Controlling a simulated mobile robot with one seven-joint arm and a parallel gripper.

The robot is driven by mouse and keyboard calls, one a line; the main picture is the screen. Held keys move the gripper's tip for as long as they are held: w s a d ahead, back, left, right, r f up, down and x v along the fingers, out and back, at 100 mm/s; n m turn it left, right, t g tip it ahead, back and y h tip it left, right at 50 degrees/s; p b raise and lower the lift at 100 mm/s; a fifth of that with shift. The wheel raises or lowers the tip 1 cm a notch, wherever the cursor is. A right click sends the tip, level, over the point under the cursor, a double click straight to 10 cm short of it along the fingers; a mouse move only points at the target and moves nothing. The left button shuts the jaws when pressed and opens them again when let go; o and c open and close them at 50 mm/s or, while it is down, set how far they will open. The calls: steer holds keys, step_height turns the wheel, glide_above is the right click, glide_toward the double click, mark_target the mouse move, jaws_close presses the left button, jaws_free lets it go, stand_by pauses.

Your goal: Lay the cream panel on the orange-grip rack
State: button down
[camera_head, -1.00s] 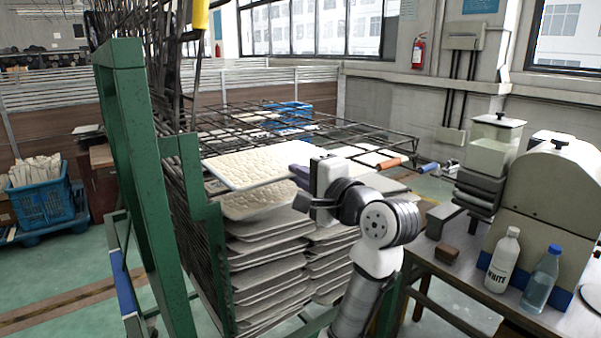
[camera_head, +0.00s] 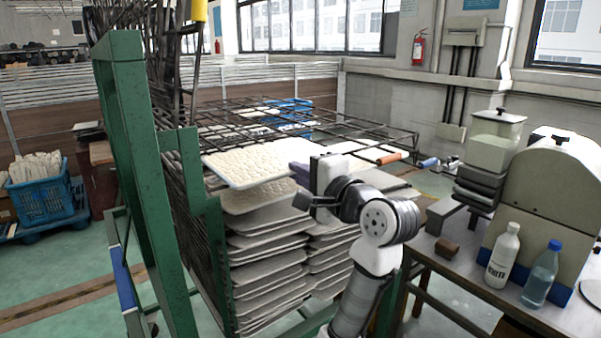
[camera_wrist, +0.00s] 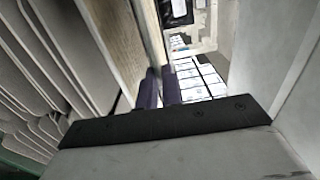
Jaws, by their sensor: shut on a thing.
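The cream panel (camera_head: 245,164) is pale and bumpy, and lies roughly level at the front left of the wire racks. My gripper (camera_head: 299,172) is shut on its right edge. In the wrist view, the purple fingertips (camera_wrist: 160,88) close at the edge of a tan panel (camera_wrist: 112,35). The orange-grip rack is a dark wire shelf with an orange handle (camera_head: 391,158) at its right corner. The handle is right of and beyond my gripper. My wrist hides part of the rack. I cannot tell whether the panel touches the wires.
Another cream panel (camera_head: 256,197) lies just below, above several stacked grey trays (camera_head: 268,262). A blue handle (camera_head: 429,162) sits right of the orange one. A green post (camera_head: 150,190) stands at left. A table with two bottles (camera_head: 503,257) and machines stands at right.

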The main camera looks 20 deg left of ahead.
stand_by(0.3)
steer(key=c, duration=1.5)
jaws_free()
steer(key=shift+f, duration=0.45)
steer(key=shift+s+d, duration=0.1)
steer(key=shift+d, duration=0.05)
steer(key=p+v, duration=0.1)
steer(key=v, duration=0.5)
steer(key=shift+s+d, duration=0.25)
steer(key=shift+d, duration=0.05)
stand_by(0.5)
